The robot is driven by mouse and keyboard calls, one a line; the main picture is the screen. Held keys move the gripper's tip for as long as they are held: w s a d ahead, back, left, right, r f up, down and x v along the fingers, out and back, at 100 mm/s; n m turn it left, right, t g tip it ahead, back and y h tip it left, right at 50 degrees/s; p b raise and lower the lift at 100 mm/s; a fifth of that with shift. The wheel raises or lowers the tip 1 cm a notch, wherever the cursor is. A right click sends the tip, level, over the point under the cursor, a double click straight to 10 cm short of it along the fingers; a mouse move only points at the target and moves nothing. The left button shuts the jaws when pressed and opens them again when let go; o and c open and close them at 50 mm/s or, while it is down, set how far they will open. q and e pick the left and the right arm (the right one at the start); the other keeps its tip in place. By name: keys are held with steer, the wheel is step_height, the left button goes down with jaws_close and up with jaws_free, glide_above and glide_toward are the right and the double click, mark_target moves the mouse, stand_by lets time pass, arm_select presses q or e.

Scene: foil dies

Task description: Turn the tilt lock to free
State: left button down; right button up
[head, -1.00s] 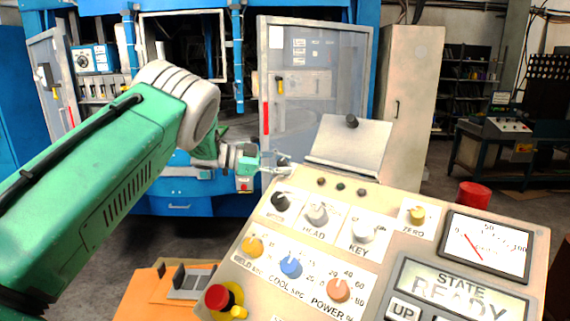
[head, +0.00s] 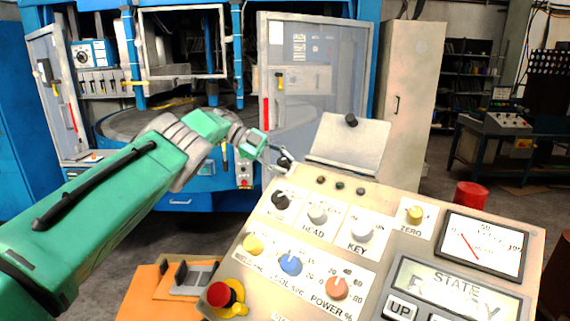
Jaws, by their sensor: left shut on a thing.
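A cream control panel (head: 240,277) fills the lower right. A small dark knob (head: 284,163) sits at its upper left corner; it looks like the tilt lock, but no label for it is legible. My left gripper (head: 279,158) reaches in from the left and is shut on this dark knob. The fingers partly cover it, so its exact turn position cannot be read. My right gripper is not in view.
A tilted plate (head: 348,145) stands behind. A blue machine (head: 180,205) is beyond.

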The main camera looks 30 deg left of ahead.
arm_select(q)
steer(key=shift+w+a+r, duration=0.1)
steer(key=shift+r, duration=0.3)
steer(key=c, duration=1.5)
jaws_free()
steer(key=shift+o, duration=1.2)
steer(key=shift+f, duration=0.1)
steer(key=shift+a+f, duration=0.15)
steer(key=shift+a, duration=0.05)
steer(key=shift+f, duration=0.1)
